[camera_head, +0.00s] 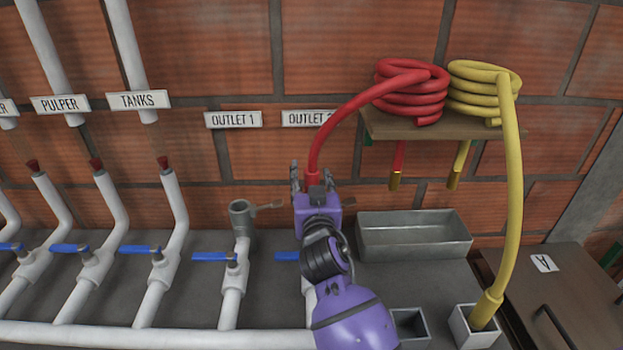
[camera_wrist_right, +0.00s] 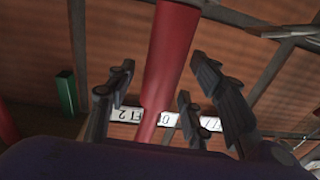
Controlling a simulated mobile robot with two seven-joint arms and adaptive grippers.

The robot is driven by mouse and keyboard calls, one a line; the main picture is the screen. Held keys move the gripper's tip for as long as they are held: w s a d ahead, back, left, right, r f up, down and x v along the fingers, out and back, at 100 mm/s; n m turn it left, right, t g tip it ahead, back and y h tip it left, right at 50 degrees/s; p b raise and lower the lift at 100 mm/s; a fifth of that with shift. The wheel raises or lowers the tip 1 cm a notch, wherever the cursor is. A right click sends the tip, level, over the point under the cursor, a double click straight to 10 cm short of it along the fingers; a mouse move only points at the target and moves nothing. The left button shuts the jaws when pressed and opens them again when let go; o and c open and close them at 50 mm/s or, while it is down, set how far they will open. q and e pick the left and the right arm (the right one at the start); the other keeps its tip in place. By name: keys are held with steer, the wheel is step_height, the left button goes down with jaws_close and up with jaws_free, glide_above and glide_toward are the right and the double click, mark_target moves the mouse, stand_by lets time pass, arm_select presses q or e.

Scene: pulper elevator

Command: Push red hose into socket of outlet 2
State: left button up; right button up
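The red hose (camera_head: 342,109) runs from its coil down to below the OUTLET 2 sign (camera_head: 307,118), where its lower end is hidden behind my right gripper (camera_head: 312,183). The right gripper's fingers stand on both sides of the hose with visible gaps. In the right wrist view, the red hose (camera_wrist_right: 170,58) passes between the spread fingers of the right gripper (camera_wrist_right: 165,100). The outlet 2 socket is hidden behind the gripper and arm, so I cannot tell whether the hose end is inside it. My left gripper is not in view.
The outlet 1 socket (camera_head: 241,213) stands open to the left. A shelf (camera_head: 440,127) holds the red coil and a yellow hose (camera_head: 513,150), whose end goes into a square holder (camera_head: 470,325). A grey metal tray (camera_head: 414,236) lies right of my gripper. Blue-handled valves line the left.

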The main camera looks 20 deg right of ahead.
steer(key=shift+s+f, duration=0.15)
steer(key=shift+s, duration=0.15)
steer(key=v, duration=1.1)
steer(key=shift+s, duration=0.2)
steer(key=shift+a, duration=0.15)
